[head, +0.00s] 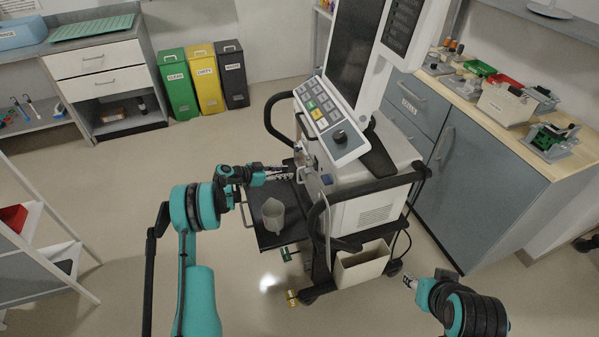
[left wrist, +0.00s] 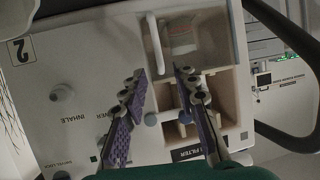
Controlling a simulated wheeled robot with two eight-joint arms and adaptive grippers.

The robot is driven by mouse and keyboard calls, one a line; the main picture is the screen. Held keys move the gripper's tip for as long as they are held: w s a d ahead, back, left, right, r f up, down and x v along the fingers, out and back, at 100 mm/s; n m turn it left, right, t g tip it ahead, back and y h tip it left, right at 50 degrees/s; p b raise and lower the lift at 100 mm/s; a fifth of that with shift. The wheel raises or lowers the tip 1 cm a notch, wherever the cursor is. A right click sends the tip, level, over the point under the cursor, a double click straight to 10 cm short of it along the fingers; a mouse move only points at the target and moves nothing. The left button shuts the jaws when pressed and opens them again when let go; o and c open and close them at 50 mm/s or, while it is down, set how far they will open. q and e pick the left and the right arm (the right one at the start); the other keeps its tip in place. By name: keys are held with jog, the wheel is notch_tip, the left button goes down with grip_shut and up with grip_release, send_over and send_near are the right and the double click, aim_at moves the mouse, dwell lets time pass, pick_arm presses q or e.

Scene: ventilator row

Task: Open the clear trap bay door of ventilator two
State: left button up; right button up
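Ventilator two (head: 365,165) stands on a dark cart, its front facing left. The left wrist view shows its pale front panel (left wrist: 90,60) upside down, marked 2. Whether the door is fully shut is unclear.
A grey jug (head: 273,215) stands on the cart's dark shelf (head: 262,238) below my left gripper. Open divided compartments (left wrist: 195,105) lie beside the fingers in the wrist view. A cream bin (head: 362,266) hangs on the cart. Workbench (head: 550,165) stands right.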

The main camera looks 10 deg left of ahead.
pick_arm(q)
jog(key=b+x, duration=0.1)
jog(key=x, duration=0.4)
jog(key=shift+w+d+f+b, duration=0.15)
jog(key=shift+w+b, duration=0.05)
jog(key=shift+b, duration=0.1)
grip_shut()
